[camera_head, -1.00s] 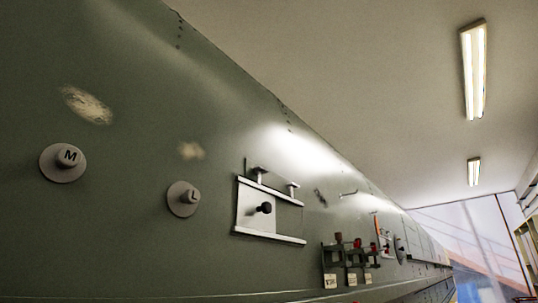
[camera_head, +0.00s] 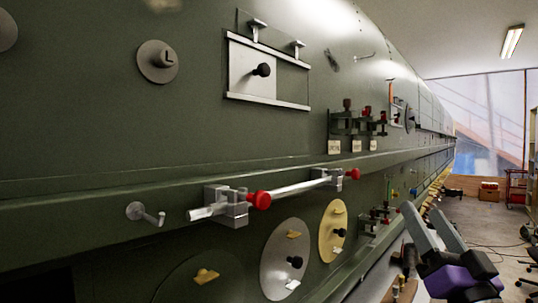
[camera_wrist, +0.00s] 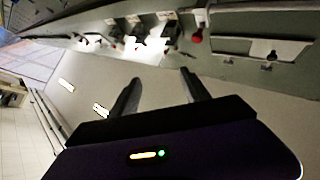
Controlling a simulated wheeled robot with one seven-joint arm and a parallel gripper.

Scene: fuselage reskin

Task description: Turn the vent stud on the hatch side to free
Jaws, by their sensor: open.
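A framed panel (camera_head: 240,72) with a black knob (camera_head: 262,70) is on the green fuselage skin, upper left of centre in the head view. Two small T-headed studs, one of them the left stud (camera_head: 257,24), stand at its top edge. A round disc with a stud marked L (camera_head: 166,57) is to its left. I cannot tell which of these is the vent stud. My gripper (camera_head: 421,208) is at lower right in the head view, apart from the fuselage. Its two dark fingers are apart and empty, and also show in the wrist view (camera_wrist: 158,76).
A silver bar (camera_head: 290,190) with red knobs runs along the ledge below the panel. Round grey (camera_head: 272,262) and yellow (camera_head: 326,247) covers are below it. Several small clamp fittings (camera_head: 345,122) project farther along.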

